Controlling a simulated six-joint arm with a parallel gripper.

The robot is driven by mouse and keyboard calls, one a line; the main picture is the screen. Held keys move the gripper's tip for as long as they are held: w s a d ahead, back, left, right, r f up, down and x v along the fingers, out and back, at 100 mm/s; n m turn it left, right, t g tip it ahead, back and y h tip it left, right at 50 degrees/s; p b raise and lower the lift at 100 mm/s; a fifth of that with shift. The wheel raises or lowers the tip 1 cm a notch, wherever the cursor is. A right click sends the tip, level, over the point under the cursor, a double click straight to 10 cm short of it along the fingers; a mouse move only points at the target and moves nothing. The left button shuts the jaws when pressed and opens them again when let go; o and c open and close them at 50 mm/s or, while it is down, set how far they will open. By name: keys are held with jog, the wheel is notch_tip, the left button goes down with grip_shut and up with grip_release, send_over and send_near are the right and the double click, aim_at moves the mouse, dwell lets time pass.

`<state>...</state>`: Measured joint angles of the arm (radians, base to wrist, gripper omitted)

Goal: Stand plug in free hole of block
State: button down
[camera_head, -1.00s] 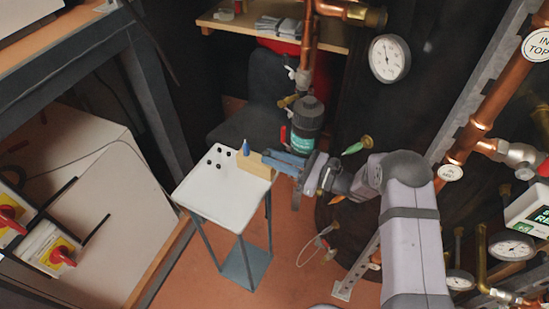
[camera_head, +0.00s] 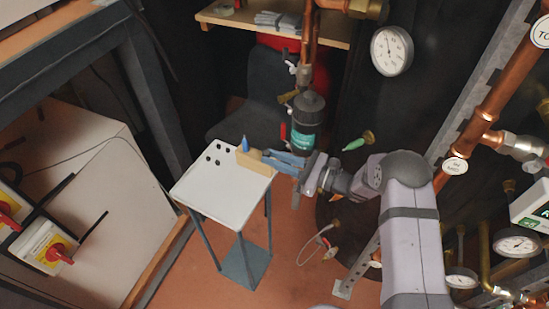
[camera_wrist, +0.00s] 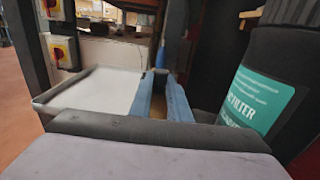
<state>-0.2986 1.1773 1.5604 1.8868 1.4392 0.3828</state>
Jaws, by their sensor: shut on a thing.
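The tan block (camera_head: 254,164) sits at the right back edge of a small white-topped table (camera_head: 222,193). A blue pointed plug (camera_head: 245,144) stands upright at the block's left end; it also shows beyond the fingers in the wrist view (camera_wrist: 162,55). My gripper (camera_head: 262,155) reaches in from the right, its blue fingers over the block's right part. They appear shut on a small tan plug (camera_head: 255,153) at their tips, largely hidden by the fingers. I cannot tell whether it touches the block. The free hole is hidden.
Several black round spots (camera_head: 217,153) mark the table's back left. The front of the tabletop is bare. A dark filter canister (camera_head: 307,118) with a green label stands close behind my gripper, and it fills the wrist view's right side (camera_wrist: 262,97). A gauge (camera_head: 390,51) hangs above.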

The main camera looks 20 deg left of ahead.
jog(key=shift+s+d+f+b, duration=0.1)
jog(key=shift+s+f+b, duration=0.1)
jog(key=shift+f+b, duration=0.35)
dwell(0.8)
jog(key=c, duration=1.6)
grip_release()
jog(key=shift+f, duration=0.15)
jog(key=r, duration=1.1)
jog(key=shift+w+r, duration=0.2)
jog(key=shift+w, duration=0.2)
